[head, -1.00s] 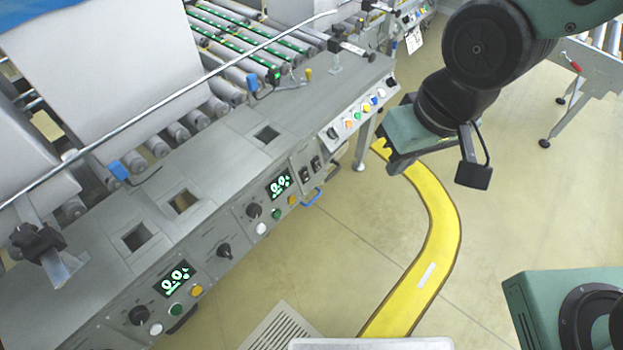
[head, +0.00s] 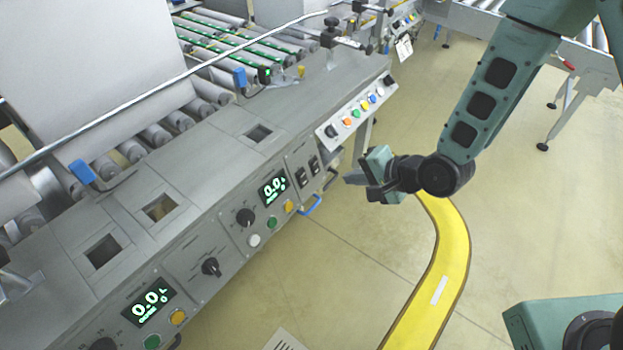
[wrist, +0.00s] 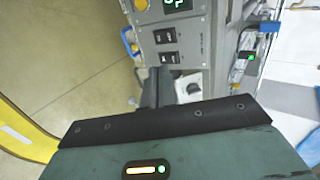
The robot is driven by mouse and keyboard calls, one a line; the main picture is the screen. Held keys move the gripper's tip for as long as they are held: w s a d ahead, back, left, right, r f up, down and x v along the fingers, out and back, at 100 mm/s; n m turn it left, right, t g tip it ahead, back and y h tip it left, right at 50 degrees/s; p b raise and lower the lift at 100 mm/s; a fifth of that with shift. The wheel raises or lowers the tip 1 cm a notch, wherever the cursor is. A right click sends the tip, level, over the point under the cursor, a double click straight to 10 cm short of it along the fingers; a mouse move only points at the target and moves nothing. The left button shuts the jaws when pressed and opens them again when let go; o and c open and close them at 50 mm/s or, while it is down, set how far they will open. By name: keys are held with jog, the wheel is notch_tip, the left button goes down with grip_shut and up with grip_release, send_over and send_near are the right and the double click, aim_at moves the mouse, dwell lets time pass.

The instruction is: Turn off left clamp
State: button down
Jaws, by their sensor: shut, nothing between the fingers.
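Two black rocker switches sit on the grey machine's front panel, right of the right-hand green display. The left switch (head: 301,177) is nearer the display, and the right switch (head: 314,165) is beside it. In the wrist view the same pair shows as an upper switch (wrist: 164,36) and a lower switch (wrist: 169,57). Their labels are too small to read, so I cannot tell which belongs to the left clamp. My gripper (head: 350,179) is shut and empty, out in front of the panel to the right of the switches. Its dark fingers (wrist: 158,82) show just below the lower switch in the wrist view.
A blue handle (head: 311,206) sticks out below the switches. Knobs, coloured buttons and two displays (head: 149,302) line the panel. A sloped box with coloured buttons (head: 357,114) is on the machine's right end. The floor (head: 365,285) in front is clear.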

dwell(0.3)
jog(key=b, duration=0.2)
send_near(303, 176)
jog(key=x, duration=0.5)
jog(key=shift+s+d+f, duration=0.15)
jog(key=shift+d+f, duration=0.05)
jog(key=shift+f, duration=0.1)
jog(key=shift+w+a+f, duration=0.15)
jog(key=shift+w+a, duration=0.4)
jog(key=shift+a, duration=0.05)
